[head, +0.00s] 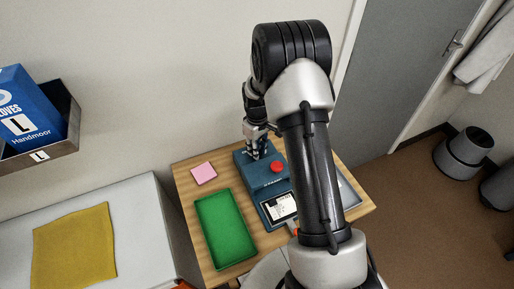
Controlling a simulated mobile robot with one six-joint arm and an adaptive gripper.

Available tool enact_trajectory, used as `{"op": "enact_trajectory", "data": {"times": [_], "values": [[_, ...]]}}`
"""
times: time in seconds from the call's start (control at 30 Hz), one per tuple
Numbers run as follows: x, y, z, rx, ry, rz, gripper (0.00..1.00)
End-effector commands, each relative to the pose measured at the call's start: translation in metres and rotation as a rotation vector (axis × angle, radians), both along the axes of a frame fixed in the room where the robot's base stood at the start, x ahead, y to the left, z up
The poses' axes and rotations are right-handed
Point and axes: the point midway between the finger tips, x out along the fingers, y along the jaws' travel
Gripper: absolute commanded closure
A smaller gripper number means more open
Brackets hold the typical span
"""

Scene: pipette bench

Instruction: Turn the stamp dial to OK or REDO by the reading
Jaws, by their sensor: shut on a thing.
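A blue stamp device (246,172) stands on the small wooden table. It has a red round button (277,167) on top and a dark panel with a white printed display (279,208) at its front; the text is too small to read. My gripper (259,153) points down onto the back part of the device, behind the red button. Its fingers are shut on what seems to be the stamp dial, which they mostly hide. I cannot tell which way the dial points, and its OK and REDO marks cannot be made out.
A green tray (225,229) and a pink pad (204,173) lie left of the device on the wooden table (187,191). A grey tray edge (349,194) shows behind my arm. A yellow cloth (75,248) lies on the white surface at left. A blue glove box (25,110) sits in a wall holder.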

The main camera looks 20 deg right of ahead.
Motion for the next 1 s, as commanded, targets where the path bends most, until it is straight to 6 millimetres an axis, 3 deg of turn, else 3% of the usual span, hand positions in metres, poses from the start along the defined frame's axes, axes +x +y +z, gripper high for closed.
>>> {"op": "enact_trajectory", "data": {"times": [0.53,0.57,0.87,1.0], "values": [[0.0004,-0.0001,0.0002,0.000,-0.001,0.027,1.00],[0.0004,-0.0001,0.0002,0.000,-0.001,0.027,0.77],[0.0000,0.0000,0.0001,0.000,0.000,0.026,0.57],[-0.0004,0.0001,-0.0001,0.001,0.001,0.026,0.57]]}}
